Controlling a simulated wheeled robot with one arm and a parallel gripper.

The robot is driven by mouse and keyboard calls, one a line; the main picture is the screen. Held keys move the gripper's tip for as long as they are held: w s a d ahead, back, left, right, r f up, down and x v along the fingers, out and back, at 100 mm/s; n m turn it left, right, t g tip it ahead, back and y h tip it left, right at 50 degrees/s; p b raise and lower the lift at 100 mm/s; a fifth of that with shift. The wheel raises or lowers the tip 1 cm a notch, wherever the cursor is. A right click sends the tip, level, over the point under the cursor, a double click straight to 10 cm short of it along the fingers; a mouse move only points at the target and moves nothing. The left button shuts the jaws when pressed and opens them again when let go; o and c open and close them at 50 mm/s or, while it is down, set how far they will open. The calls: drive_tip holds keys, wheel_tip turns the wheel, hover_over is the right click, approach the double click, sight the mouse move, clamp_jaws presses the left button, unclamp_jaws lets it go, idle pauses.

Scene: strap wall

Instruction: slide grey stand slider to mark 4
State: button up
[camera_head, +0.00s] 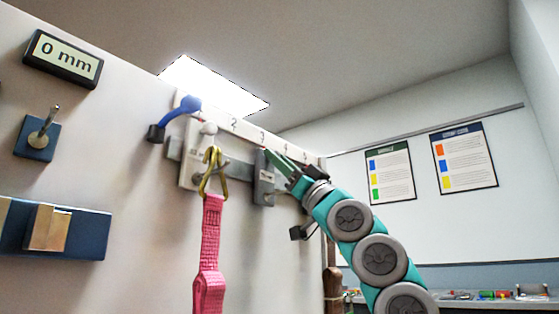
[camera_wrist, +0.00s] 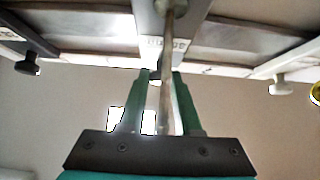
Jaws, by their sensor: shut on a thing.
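The grey stand slider (camera_head: 263,180) is a small grey block on a horizontal grey rail (camera_head: 238,172) on the wall panel. It sits near the third numeral of the white number strip (camera_head: 233,124); the numerals further right are hard to read. My gripper (camera_head: 268,155) reaches it from the right, with its teal fingertips at the slider's upper part. In the wrist view my gripper's two fingers (camera_wrist: 165,76) are shut around a thin rod (camera_wrist: 167,95) standing out from the slider (camera_wrist: 150,18). The exact contact is partly hidden.
Left of the slider, a pale plate (camera_head: 188,165) bears a yellow hook (camera_head: 214,160) with a hanging pink strap (camera_head: 210,240). A blue-handled lever (camera_head: 178,114) is at the upper left. A dark knob (camera_head: 300,232) is below right. A "0 mm" display (camera_head: 64,60) is far left.

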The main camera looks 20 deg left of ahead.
clamp_jaws()
idle(0.8)
